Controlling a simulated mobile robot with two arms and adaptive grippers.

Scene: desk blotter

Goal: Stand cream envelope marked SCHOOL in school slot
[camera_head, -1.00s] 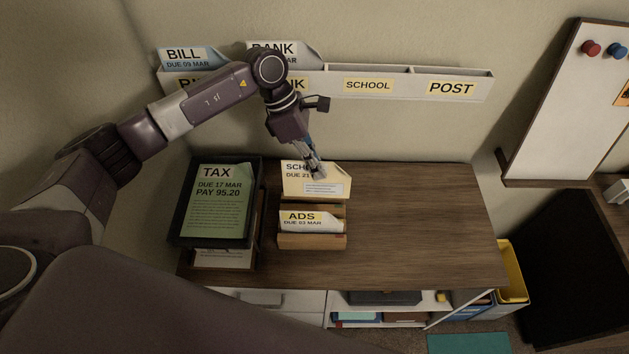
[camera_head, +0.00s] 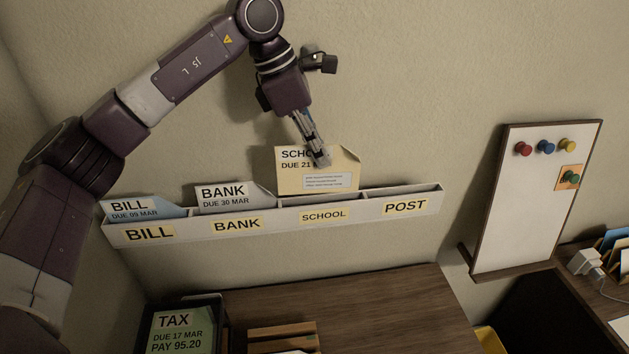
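The cream envelope marked SCHOOL (camera_head: 295,183) is upright in the head view, facing me, at the upper middle. My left gripper (camera_head: 320,157) is shut on its upper edge and covers part of the lettering. The envelope's lower edge is at the rim of the wall rack, over the slot labelled SCHOOL (camera_head: 324,215). I cannot tell whether that edge is just above the slot or slightly inside it. My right gripper is not in view.
The wall rack (camera_head: 270,226) also has BILL, BANK and POST slots. A blue BILL envelope (camera_head: 133,208) and a white BANK envelope (camera_head: 234,196) stand in theirs; POST looks empty. Below are a TAX paper (camera_head: 178,330) in a dark tray and a wooden holder (camera_head: 282,336). A pinboard (camera_head: 535,200) hangs right.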

